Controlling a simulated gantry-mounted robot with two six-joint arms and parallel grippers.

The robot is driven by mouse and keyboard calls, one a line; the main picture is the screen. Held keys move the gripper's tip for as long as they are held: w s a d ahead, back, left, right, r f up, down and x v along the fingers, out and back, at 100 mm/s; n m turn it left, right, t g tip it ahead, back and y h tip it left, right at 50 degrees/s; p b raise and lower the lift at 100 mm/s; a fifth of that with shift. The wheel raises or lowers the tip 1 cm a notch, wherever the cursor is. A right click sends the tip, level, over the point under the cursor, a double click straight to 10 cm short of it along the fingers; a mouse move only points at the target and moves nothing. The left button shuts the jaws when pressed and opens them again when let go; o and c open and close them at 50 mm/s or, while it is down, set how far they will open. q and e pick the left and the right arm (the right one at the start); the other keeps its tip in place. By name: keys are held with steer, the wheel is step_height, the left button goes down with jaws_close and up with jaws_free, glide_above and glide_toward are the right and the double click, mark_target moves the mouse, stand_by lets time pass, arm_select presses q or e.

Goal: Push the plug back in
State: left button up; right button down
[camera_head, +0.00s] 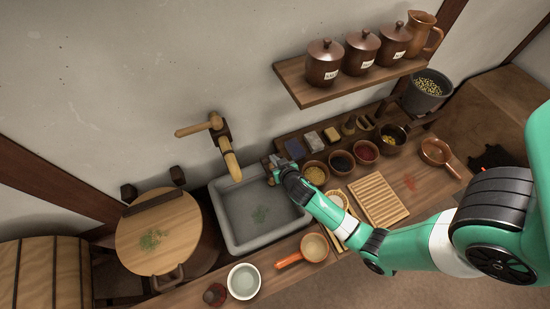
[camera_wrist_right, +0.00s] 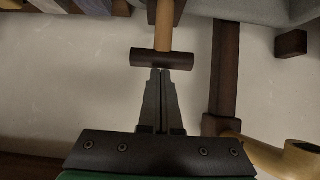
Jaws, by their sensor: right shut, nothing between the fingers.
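In the right wrist view, a plug-like piece with a dark wooden crossbar (camera_wrist_right: 162,59) and a light wooden stem (camera_wrist_right: 165,24) stands just beyond my fingertips. The stem runs up to the top edge of the picture, where its far end is out of sight. My right gripper (camera_wrist_right: 162,74) is shut and empty, its tips at the middle of the crossbar; I cannot tell whether they touch it. In the head view, my right gripper (camera_head: 273,165) is at the back right corner of the grey sink (camera_head: 226,215) and largely hides this spot. My left gripper is not in view.
A wooden tap (camera_head: 231,162) stands behind the sink, left of my gripper. Several small bowls (camera_head: 342,162) stand to the right. A shelf (camera_head: 350,82) with lidded jars hangs above. A round wooden lid (camera_head: 160,235) covers a vessel at left.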

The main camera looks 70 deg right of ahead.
steer(key=shift+s+f, duration=0.2)
steer(key=shift+f, duration=0.05)
steer(key=s+a+r+p, duration=0.5)
steer(key=s+a+r, duration=0.1)
steer(key=r, duration=0.4)
steer(key=shift+a, duration=0.2)
stand_by(0.3)
